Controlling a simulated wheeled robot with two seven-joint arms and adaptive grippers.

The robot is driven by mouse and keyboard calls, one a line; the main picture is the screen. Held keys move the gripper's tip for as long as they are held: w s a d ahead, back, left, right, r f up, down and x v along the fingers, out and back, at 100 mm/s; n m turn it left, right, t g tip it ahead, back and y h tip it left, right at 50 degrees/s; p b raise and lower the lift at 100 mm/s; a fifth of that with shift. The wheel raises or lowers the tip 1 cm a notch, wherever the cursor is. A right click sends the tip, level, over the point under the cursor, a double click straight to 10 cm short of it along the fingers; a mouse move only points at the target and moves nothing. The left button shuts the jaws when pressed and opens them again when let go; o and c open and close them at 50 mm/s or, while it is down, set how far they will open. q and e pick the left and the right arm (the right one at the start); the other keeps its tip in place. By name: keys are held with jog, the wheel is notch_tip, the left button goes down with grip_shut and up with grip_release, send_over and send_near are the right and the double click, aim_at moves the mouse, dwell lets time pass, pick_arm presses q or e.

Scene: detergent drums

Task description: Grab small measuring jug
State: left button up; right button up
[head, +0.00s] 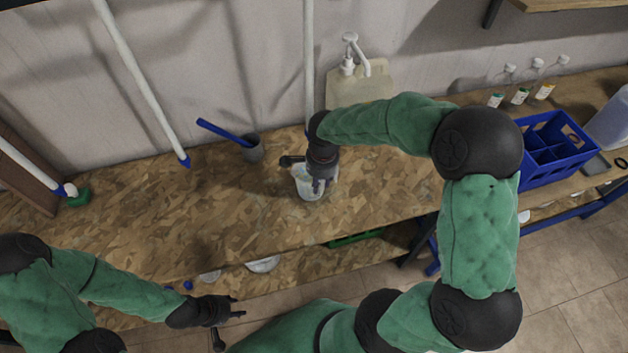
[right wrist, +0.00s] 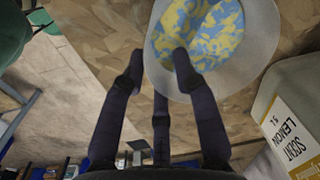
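A small whitish, translucent jug (head: 308,190) stands on the wood-chip worktop below my right gripper (head: 306,174). In the right wrist view the jug (right wrist: 262,42) shows a round rim and a blue-and-yellow patterned inside. There my right gripper (right wrist: 158,58) has its fingers apart; one fingertip overlaps the jug's opening and another is just outside the rim. I cannot tell whether they touch it. My left gripper (head: 228,325) is in front of the worktop's front edge, fingers apart and empty.
A beige pump canister (head: 358,92) stands behind the jug; its lemon label (right wrist: 290,135) shows in the right wrist view. A blue crate (head: 545,172) and small bottles stand right. The worktop's left part is mostly clear.

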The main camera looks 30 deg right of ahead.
jog(key=b, duration=0.1)
send_over(318, 198)
notch_tip(318, 198, down, 5)
jog(key=shift+s+r, duration=0.15)
jog(key=shift+r, duration=0.05)
grip_shut()
jog(key=shift+r, duration=0.2)
